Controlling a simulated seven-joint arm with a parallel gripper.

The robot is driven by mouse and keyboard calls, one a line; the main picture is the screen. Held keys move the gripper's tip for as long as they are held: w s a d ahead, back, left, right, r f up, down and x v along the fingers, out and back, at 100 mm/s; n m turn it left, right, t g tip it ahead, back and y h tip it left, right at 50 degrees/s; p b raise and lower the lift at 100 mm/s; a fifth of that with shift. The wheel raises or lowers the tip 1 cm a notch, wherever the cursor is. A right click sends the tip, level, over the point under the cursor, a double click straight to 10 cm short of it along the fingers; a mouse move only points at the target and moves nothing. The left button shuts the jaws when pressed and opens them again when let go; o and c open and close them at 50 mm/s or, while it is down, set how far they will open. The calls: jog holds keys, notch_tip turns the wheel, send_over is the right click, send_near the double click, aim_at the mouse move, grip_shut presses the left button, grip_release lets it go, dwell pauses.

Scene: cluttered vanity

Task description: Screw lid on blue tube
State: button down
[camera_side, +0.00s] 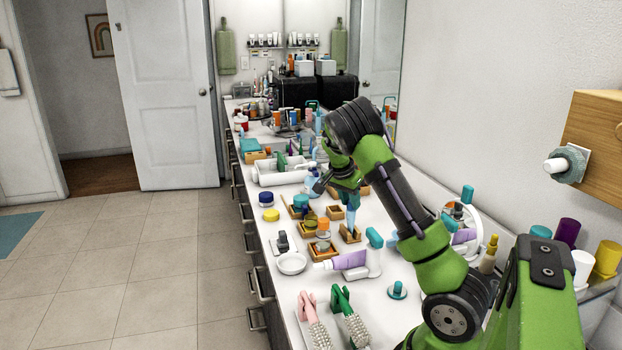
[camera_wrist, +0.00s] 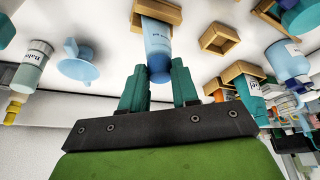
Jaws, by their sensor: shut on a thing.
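The blue tube (camera_wrist: 157,42) stands in a small square wooden holder (camera_wrist: 158,10) in the wrist view. Its near end is a darker blue round piece (camera_wrist: 160,75) that looks like the lid; the seam between it and the tube is hard to make out. My gripper (camera_wrist: 160,84) has its teal fingers on either side of this end and is shut on it.
Several other wooden holders (camera_side: 319,249) stand close by on the white counter. A purple-and-white tube (camera_side: 348,261), a white dish (camera_side: 291,263) and two brushes (camera_side: 350,320) lie nearer the front. A light blue disc-shaped piece (camera_wrist: 78,65) is to the left in the wrist view.

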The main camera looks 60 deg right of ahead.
jog(key=m+g, duration=0.1)
jog(key=m, duration=0.3)
jog(key=shift+w+d+m+g+y, duration=0.1)
jog(key=shift+w+m+g+y, duration=0.05)
jog(key=shift+m+g+y, duration=0.2)
jog(key=m, duration=0.2)
jog(key=m+g+y, duration=0.1)
jog(key=m, duration=0.1)
jog(key=shift+w+d+m, duration=0.15)
jog(key=shift+m, duration=0.1)
jog(key=shift+d+m+g+y, duration=0.25)
jog(key=shift+m+y, duration=0.2)
jog(key=shift+m, duration=0.45)
jog(key=m+y, duration=0.1)
jog(key=m, duration=0.1)
jog(key=shift+w+m, duration=0.1)
jog(key=shift+m, duration=0.3)
